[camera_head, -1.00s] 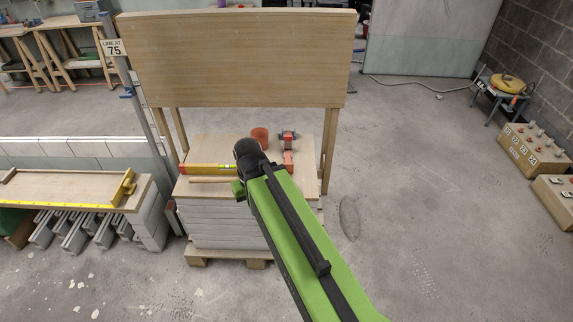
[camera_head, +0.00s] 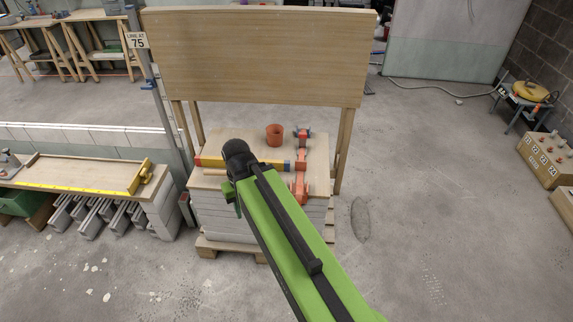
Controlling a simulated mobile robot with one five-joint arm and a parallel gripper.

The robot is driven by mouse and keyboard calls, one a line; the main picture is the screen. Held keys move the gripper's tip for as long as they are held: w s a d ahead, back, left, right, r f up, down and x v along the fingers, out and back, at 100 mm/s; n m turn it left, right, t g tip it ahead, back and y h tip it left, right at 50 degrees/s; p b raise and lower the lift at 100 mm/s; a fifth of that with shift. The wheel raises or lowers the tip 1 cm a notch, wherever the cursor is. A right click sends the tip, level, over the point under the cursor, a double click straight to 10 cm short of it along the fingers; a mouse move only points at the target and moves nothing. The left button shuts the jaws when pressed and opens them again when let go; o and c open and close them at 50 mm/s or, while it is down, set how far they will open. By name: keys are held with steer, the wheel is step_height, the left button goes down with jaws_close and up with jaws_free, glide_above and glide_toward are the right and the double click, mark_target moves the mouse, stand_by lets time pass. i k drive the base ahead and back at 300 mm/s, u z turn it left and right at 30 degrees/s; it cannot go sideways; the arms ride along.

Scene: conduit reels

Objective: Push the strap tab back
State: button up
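I cannot make out a strap tab for certain. A red-orange part (camera_head: 301,180) lies along the right side of the pallet stack's wooden top (camera_head: 223,143), and its use is unclear at this size. My green arm reaches in from the lower right and ends in view at a black joint over the front left of the top. A short green piece shows below that joint. My gripper is hidden behind or beneath the arm, so its fingers do not show.
A yellow level (camera_head: 213,162) and an orange cup (camera_head: 274,135) are on the top. A tall wooden board (camera_head: 260,55) stands behind. At left is a bench (camera_head: 75,175) with a yellow edge. The floor at right (camera_head: 430,190) is mostly clear.

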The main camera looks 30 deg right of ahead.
mark_target(300, 166)
steer(key=u, duration=5.3)
steer(key=i, duration=0.1)
steer(key=z, duration=2.9)
steer(key=k, duration=1.1)
steer(key=z, duration=1.65)
steer(key=i, duration=1.05)
steer(key=u, duration=0.15)
